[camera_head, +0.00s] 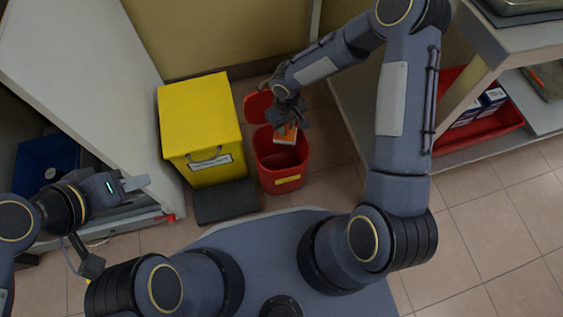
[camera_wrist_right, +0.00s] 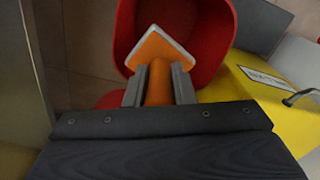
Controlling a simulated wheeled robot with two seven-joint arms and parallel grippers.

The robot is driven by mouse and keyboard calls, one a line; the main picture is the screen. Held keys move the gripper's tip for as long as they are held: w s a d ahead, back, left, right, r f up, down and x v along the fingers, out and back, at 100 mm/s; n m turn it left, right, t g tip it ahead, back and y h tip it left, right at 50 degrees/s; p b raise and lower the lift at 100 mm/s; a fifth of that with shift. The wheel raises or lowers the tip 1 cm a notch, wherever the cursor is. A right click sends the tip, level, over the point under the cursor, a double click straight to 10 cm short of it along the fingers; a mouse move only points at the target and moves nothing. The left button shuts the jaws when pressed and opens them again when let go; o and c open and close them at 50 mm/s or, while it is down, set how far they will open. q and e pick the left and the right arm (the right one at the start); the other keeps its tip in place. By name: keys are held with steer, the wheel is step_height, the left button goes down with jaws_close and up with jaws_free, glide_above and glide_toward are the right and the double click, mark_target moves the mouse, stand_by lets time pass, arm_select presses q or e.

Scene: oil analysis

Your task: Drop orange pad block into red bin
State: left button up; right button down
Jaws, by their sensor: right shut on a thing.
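The orange pad block (camera_head: 286,134) has a flat orange pad with a pale edge and an orange handle. It also shows in the right wrist view (camera_wrist_right: 162,52). My right gripper (camera_head: 288,117) is shut on its handle (camera_wrist_right: 159,84). It holds the block over the opening of the red bin (camera_head: 281,183), whose lid (camera_head: 258,106) stands open at the back. The red bin's inside also shows in the right wrist view (camera_wrist_right: 215,40) beneath the block. My left gripper (camera_head: 128,186) is far to the left, empty; its finger gap is not clear.
A yellow bin (camera_head: 203,120) with a white label stands just left of the red bin. A dark pedal or mat (camera_head: 226,201) lies in front of it. A shelf with a red tray (camera_head: 483,117) is at the right. Open tiled floor (camera_head: 480,220) lies at the lower right.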

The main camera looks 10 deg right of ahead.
steer(key=c, duration=1.1)
jaws_free()
steer(key=shift+c, duration=0.2)
step_height(320, 180, up, 7)
steer(key=p, duration=0.3)
steer(key=shift+f, duration=0.2)
steer(key=shift+r, duration=0.6)
